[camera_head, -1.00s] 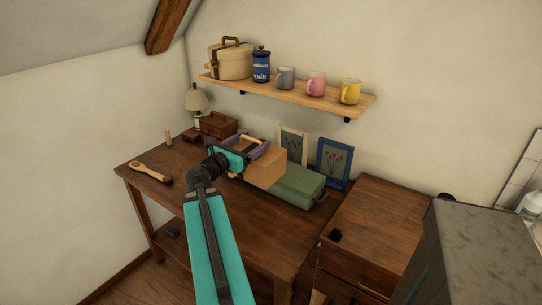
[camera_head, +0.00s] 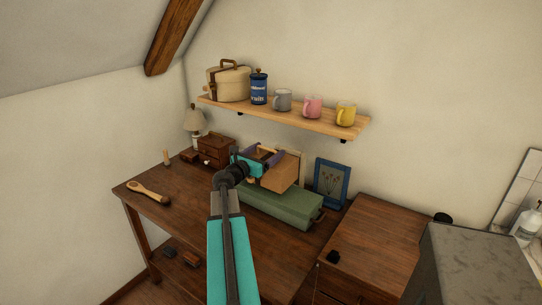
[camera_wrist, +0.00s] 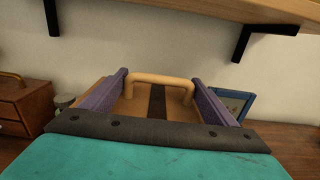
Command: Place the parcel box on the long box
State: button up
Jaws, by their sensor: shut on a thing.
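The parcel box (camera_head: 284,174) is a tan-brown box held up at the centre of the head view. In the wrist view its tan face with a dark stripe and a pale handle (camera_wrist: 160,79) shows between my purple fingers. My gripper (camera_head: 265,156) is shut on the parcel box, one finger on each side. The long box (camera_head: 285,208) is green and lies lengthwise on the desk, below and partly behind my arm. The parcel box appears above the long box, near its back edge; the exact gap between them is hard to tell.
A wall shelf (camera_head: 300,113) with mugs, a canister and a round case hangs above. A blue picture frame (camera_head: 332,184) stands right of the parcel box. A small wooden chest (camera_head: 215,150) and a lamp stand at left. A brush (camera_head: 147,192) lies on the desk (camera_head: 190,208).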

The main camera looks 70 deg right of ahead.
aim_at(270, 156)
jog(key=shift+x, duration=1.55)
jog(key=shift+w+f, duration=0.15)
jog(key=shift+f, duration=0.05)
jog(key=shift+f+p, duration=0.45)
jog(key=shift+f, duration=1.3)
jog(key=o, duration=1.8)
jog(key=shift+o, duration=0.2)
jog(key=shift+a, duration=0.1)
jog(key=b+v, duration=0.2)
jog(key=v, duration=0.8)
jog(key=shift+a, duration=0.15)
jog(key=shift+v, duration=0.8)
